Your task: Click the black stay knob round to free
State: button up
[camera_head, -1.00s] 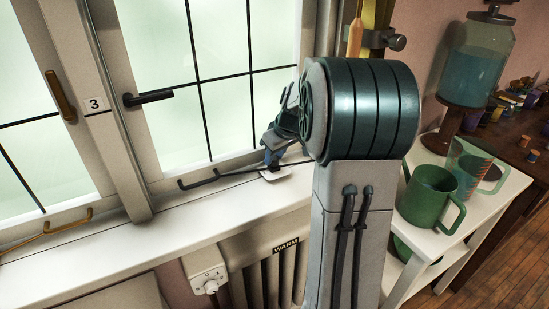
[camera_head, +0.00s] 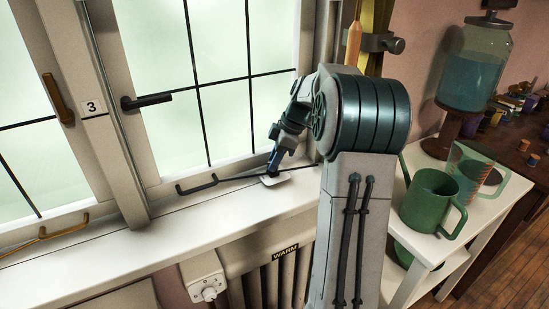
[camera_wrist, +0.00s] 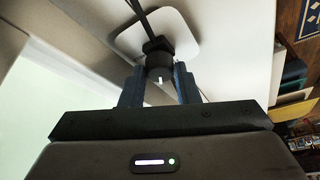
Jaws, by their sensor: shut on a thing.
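The black stay knob (camera_wrist: 158,62) shows in the wrist view on a white rounded plate (camera_wrist: 172,30), with a small white mark on its near side. My gripper (camera_wrist: 159,72) has its two blue-grey fingers on either side of the knob and is shut on it. In the head view my gripper (camera_head: 273,162) reaches down to the white plate (camera_head: 277,180) on the sill and hides the knob there. The black stay bar (camera_head: 236,178) runs along the window's foot, with its hooked end at the left.
The window with black handle (camera_head: 152,99) stands behind the white sill (camera_head: 120,250). A second, brass-coloured stay (camera_head: 45,236) lies at left. A socket box (camera_head: 204,279) and radiator are below the sill. A green mug (camera_head: 428,200) and jug stand on a white shelf at right.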

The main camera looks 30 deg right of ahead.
jog(key=shift+n, duration=0.6)
jog(key=o, duration=1)
jog(key=shift+c, duration=0.2)
